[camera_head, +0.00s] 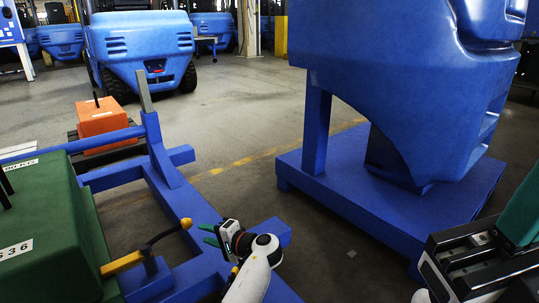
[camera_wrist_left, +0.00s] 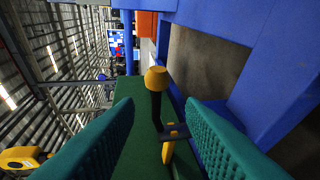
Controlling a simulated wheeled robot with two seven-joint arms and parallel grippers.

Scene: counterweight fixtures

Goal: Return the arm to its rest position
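My left gripper (camera_head: 207,235) is open and empty, its two teal fingers pointing left toward a lever on the blue frame. The lever has a black shaft and a yellow knob (camera_head: 186,223), and it leans to the right from its yellow base (camera_head: 122,263). In the left wrist view the knob (camera_wrist_left: 156,78) shows beyond the gap between the spread fingers, with no contact visible. My right gripper (camera_head: 515,225) is only partly in view at the lower right, with one teal part and a black body; its opening is hidden.
A blue frame (camera_head: 170,170) runs under my left gripper. A green counterweight block (camera_head: 45,235) stands at left, an orange block (camera_head: 100,122) behind. A large blue counterweight (camera_head: 400,90) on a blue stand (camera_head: 340,190) fills the right. Open floor (camera_head: 235,110) lies between, with blue forklifts behind.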

